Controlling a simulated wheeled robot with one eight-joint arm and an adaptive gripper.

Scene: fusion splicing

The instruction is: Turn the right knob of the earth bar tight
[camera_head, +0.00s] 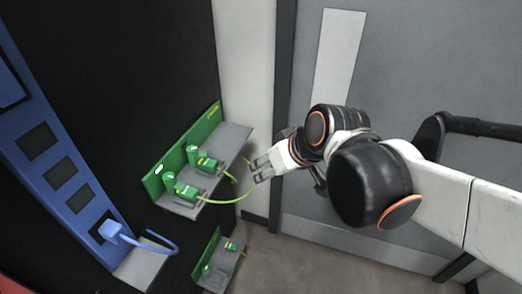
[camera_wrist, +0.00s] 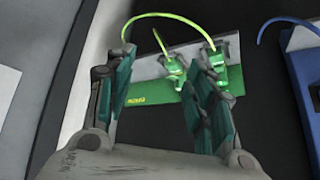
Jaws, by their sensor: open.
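The earth bar (camera_head: 218,117) is a green back panel with a grey shelf, on the dark wall left of my gripper. Two green clamps with upright knobs stand on it: the right knob (camera_head: 193,155) and the left knob (camera_head: 169,183). Each has a yellow-green cable. In the wrist view the bar appears turned round, with the right clamp (camera_wrist: 174,69) between my fingers in the picture and the other clamp (camera_wrist: 220,74) beyond the right finger. My gripper (camera_head: 261,167) is open and empty, right of the shelf, apart from both knobs. The right finger partly covers the bar.
A yellow-green cable (camera_head: 228,201) loops from the left clamp towards my fingers. A second, smaller green unit (camera_head: 211,247) sits below. A blue panel (camera_head: 60,170) with a blue cable (camera_head: 150,243) stands at the left. A pale wall strip (camera_head: 246,80) lies behind my gripper.

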